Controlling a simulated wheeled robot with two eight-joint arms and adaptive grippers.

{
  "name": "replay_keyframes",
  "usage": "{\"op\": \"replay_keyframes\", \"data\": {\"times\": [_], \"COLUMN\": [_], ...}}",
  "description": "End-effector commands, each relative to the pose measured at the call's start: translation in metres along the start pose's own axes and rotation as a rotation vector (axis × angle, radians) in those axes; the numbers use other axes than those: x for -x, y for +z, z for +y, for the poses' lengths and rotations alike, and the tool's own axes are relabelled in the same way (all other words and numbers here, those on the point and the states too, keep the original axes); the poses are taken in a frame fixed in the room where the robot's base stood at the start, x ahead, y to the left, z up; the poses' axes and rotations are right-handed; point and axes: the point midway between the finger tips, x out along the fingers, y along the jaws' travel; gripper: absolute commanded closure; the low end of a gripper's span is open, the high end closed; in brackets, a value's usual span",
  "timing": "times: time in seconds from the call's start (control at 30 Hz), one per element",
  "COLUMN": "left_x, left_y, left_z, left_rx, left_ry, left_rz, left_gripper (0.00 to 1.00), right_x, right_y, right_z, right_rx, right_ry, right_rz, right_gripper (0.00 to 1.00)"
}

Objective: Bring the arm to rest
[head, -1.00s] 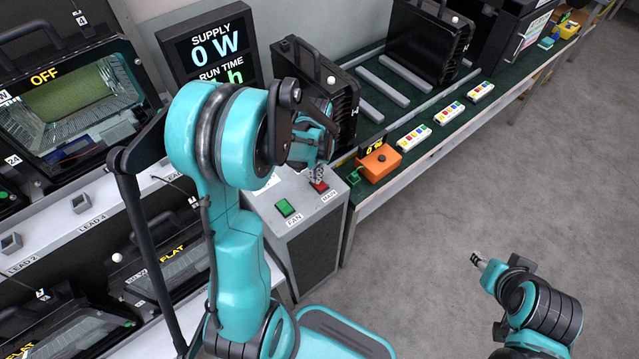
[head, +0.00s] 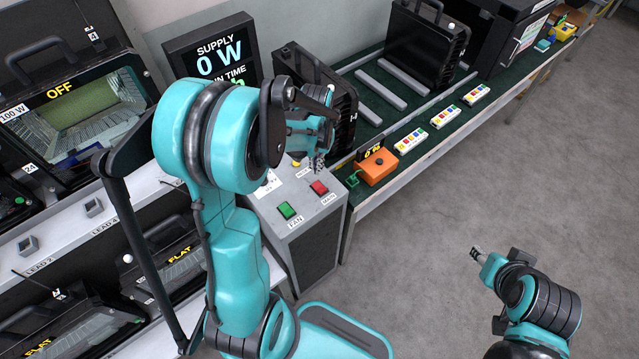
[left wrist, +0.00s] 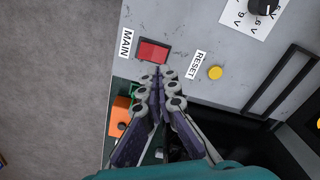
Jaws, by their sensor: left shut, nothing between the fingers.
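My left arm comes in from the left, and its gripper (head: 319,162) hangs above the grey control box (head: 325,215). In the left wrist view the left gripper (left wrist: 162,73) has its fingers together with nothing between them. Its tips appear just below the red MAIN switch (left wrist: 153,51) and left of the yellow RESET button (left wrist: 215,73). In the head view the red MAIN switch (head: 319,188) shows clear below the fingertips, beside the green FAN switch (head: 287,210). My right gripper (head: 477,256) is at the lower right over the floor, small in view; its fingers are unclear.
A supply display (head: 215,60) reading 0 W stands behind my left arm. A black floodlight housing (head: 318,85) stands close behind the left gripper. An orange box (head: 376,167) sits on the green bench right of the control box. The grey floor (head: 520,190) at right is open.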

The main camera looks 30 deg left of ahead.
Motion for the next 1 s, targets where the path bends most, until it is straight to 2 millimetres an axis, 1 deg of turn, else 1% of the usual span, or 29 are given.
{"op": "replay_keyframes", "data": {"times": [0.57, 0.67, 0.77, 0.9, 1.0], "left_x": [0.002, 0.012, 0.028, 0.053, 0.066], "left_y": [0.001, 0.006, 0.016, 0.039, 0.057], "left_z": [0.001, 0.008, 0.020, 0.040, 0.053], "left_rx": [-0.002, -0.010, -0.024, -0.050, -0.067], "left_ry": [-0.001, -0.004, -0.008, -0.010, -0.007], "left_rz": [0.006, 0.037, 0.099, 0.217, 0.304], "left_gripper": [1.00, 1.00, 1.00, 1.00, 1.00], "right_x": [-0.001, -0.004, -0.010, -0.019, -0.026], "right_y": [0.001, 0.003, 0.007, 0.014, 0.018], "right_z": [0.000, 0.000, 0.000, 0.000, 0.000], "right_rx": [0.000, 0.000, 0.000, 0.000, 0.000], "right_ry": [0.000, 0.000, 0.000, 0.000, 0.000], "right_rz": [0.000, 0.000, 0.000, 0.000, 0.000], "right_gripper": [0.60, 0.60, 0.60, 0.60, 0.60]}}
